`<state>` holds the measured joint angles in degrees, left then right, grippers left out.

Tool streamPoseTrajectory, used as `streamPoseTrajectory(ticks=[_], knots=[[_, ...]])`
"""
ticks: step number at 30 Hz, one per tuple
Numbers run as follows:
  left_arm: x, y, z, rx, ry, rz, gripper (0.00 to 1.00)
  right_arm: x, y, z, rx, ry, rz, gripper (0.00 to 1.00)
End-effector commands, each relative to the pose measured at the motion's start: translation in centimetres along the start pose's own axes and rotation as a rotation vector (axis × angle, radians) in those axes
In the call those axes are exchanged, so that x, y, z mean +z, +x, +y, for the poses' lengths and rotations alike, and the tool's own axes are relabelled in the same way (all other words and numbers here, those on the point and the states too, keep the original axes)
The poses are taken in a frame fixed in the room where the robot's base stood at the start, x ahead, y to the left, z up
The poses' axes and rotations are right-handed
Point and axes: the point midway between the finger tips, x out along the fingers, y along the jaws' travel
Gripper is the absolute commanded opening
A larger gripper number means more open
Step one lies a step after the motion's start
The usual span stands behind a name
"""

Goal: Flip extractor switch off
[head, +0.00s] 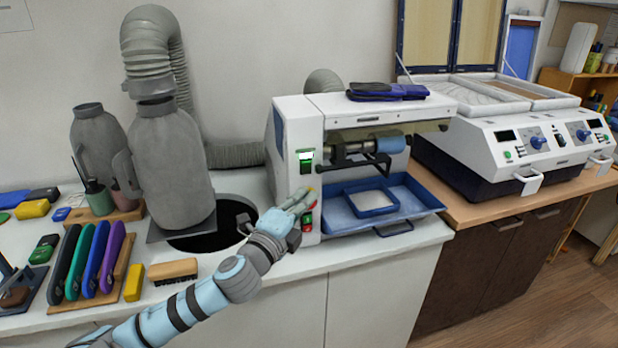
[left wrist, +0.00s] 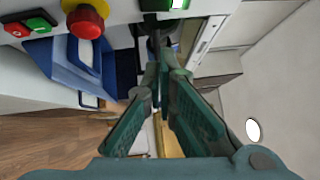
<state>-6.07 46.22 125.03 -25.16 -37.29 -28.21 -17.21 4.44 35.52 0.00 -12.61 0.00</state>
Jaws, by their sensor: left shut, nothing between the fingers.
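The white machine (head: 345,105) stands on the light counter. On its front is a green switch (head: 306,161) with a lit white-green part; it also shows at the top edge of the left wrist view (left wrist: 163,5), partly cut off. Below it is a red stop button on a yellow base (left wrist: 85,22), mostly hidden in the head view by my left gripper. A red and green button pair (head: 308,222) is lower down. My left gripper (head: 308,192) is shut and empty, in front of the panel below the green switch. In the left wrist view its fingertips (left wrist: 162,62) point toward that switch. Contact cannot be told.
A blue tray (head: 425,196) sticks out at the machine's front right. Grey extractor bottles and a hose (head: 148,45) stand at the left by a dark round opening. A brush (head: 172,271) and colored tools (head: 90,260) lie on the counter. A forming press (head: 490,150) is at the right.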

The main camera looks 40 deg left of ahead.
Motion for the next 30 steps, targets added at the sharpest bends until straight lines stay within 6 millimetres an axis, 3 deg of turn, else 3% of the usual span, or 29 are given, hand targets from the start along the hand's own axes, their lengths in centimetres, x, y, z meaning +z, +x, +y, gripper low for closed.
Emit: streamPoseTrajectory(ticks=[6, 12, 26, 30], knots=[[0.0, 4.8, -0.3, -0.001, -0.008, -0.002, 0.0, -0.1, -1.1, 0.1, 0.0, 0.0, 0.0, 0.0], [2.2, 6.8, -0.1, 0.002, 0.001, 0.0, 0.0, -0.1, -1.2, 0.2, 0.002, -0.001, 0.001, 0.0], [2.9, 7.4, 0.0, 0.004, -0.001, 0.0, 0.0, -0.2, -1.4, 0.3, 0.002, -0.001, 0.001, 0.0], [3.2, 7.7, -0.9, 0.033, -0.028, 0.0, 0.0, -0.4, -3.8, 0.5, 0.002, -0.001, 0.001, 0.0]])
